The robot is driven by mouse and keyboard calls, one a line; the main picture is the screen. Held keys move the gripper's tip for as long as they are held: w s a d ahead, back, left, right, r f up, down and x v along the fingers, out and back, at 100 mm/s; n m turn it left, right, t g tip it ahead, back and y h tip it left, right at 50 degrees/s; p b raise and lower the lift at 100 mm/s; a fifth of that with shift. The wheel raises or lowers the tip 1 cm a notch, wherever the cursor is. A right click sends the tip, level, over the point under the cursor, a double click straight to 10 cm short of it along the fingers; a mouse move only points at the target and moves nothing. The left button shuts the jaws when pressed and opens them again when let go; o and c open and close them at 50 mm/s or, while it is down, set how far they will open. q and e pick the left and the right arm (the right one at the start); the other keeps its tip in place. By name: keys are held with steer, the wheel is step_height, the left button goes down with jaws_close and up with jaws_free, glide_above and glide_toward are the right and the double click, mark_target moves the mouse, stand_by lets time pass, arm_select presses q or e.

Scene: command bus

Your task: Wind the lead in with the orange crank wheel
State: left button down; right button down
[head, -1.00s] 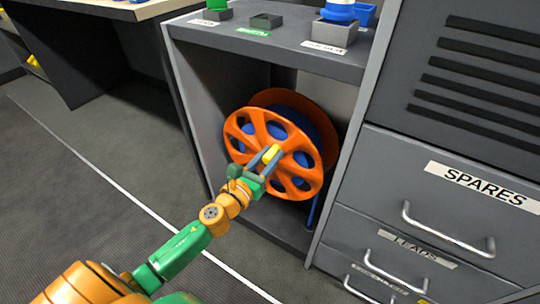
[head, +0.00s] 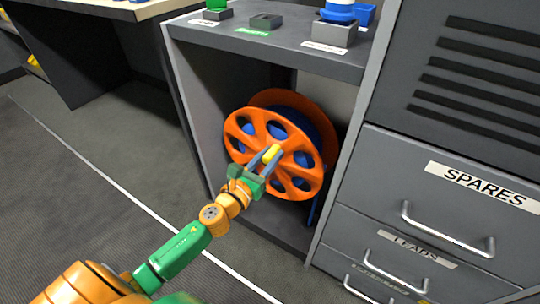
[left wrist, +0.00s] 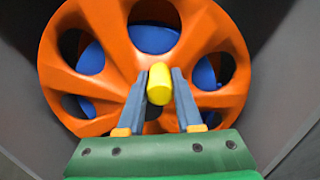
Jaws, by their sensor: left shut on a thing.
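The orange crank wheel (head: 246,129) faces me inside the open cabinet bay, with blue lead (head: 277,130) showing through its holes. A yellow crank knob (head: 271,153) stands out from the wheel's face, and it also shows in the left wrist view (left wrist: 160,84). My left gripper (head: 268,158) is shut on the knob, with one finger on each side of it. In the left wrist view the fingers (left wrist: 159,88) flank the knob and the wheel (left wrist: 215,45) fills the background. My right gripper is not in view.
The bay has a grey side wall (head: 195,120) at left and a post (head: 340,160) at right. Drawers with metal handles (head: 447,232) stand to the right. Holders with green and blue items sit on the shelf (head: 265,45) above. The floor at left is clear.

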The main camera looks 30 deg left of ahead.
mark_target(288, 163)
arm_select(q)
steer(key=shift+d, duration=0.15)
stand_by(0.3)
steer(key=shift+s+d+f+m, duration=0.1)
steer(key=shift+d+f+m, duration=0.5)
steer(key=shift+m, duration=0.9)
steer(key=shift+d+f+m, duration=0.5)
steer(key=shift+f+m, duration=0.15)
steer(key=shift+m, duration=0.85)
steer(key=shift+s+d+f+m, duration=0.1)
steer(key=shift+d+f+m, duration=0.5)
steer(key=shift+m, duration=0.9)
steer(key=shift+f, duration=0.1)
steer(key=c, duration=0.6)
jaws_free()
steer(key=s, duration=0.7)
steer(key=shift+a, duration=0.35)
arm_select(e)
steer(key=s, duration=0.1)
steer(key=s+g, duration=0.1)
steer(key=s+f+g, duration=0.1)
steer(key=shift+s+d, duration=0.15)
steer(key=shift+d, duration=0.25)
arm_select(q)
steer(key=shift+o, duration=0.2)
